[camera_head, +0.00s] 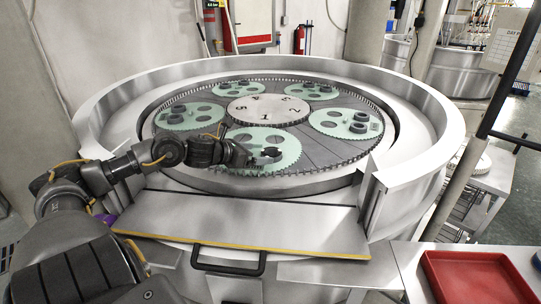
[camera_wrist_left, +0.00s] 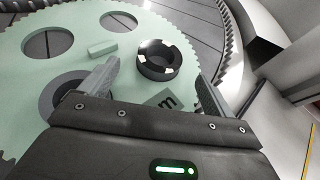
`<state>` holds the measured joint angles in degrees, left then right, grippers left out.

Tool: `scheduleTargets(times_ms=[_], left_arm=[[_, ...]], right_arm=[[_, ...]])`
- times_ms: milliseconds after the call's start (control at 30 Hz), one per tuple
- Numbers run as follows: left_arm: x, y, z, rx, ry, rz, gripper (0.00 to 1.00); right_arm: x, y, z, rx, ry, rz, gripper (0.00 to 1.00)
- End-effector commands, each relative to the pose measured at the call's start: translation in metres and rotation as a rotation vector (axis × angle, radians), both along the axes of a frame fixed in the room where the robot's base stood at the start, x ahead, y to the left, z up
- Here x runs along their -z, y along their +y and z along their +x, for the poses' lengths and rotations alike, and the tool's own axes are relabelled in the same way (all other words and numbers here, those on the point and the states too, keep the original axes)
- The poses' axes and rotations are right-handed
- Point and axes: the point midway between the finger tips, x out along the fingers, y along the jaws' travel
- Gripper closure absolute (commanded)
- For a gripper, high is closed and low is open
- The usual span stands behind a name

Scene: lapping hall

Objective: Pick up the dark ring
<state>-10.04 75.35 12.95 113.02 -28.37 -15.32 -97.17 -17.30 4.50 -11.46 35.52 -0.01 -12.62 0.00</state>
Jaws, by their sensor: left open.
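The dark ring (camera_wrist_left: 158,68) stands on a pale green toothed carrier disc (camera_wrist_left: 65,35). It is thick-walled and black with small light marks on its rim. In the head view the dark ring (camera_head: 272,152) shows small beside my gripper on the front green disc (camera_head: 285,139). My left gripper (camera_wrist_left: 156,82) is open above that disc. The ring lies ahead of the fingers, in the gap between them, and I see no contact. In the head view my left gripper (camera_head: 256,156) reaches in from the left. My right gripper is not in view.
A grey ring (camera_wrist_left: 58,90) is partly behind the left-hand finger. Other green discs carry dark rings (camera_head: 358,122). A raised metal rim (camera_head: 435,110) surrounds the plate. A red tray (camera_head: 470,275) stands front right.

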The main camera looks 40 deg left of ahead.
Motion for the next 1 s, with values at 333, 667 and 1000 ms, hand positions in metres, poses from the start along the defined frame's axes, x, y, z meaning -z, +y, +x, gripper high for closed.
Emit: scheduleTargets(times_ms=[333, 667, 1000], left_arm=[[-0.001, 0.001, 0.006, -0.004, -0.003, -0.002, 0.11], [0.006, -0.005, 0.034, -0.004, -0.003, -0.005, 0.11], [0.017, -0.008, 0.050, -0.001, 0.000, -0.001, 0.11]], right_arm=[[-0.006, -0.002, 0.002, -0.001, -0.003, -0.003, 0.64], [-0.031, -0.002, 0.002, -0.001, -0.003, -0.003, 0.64], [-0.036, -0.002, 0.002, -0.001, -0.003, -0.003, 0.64]])
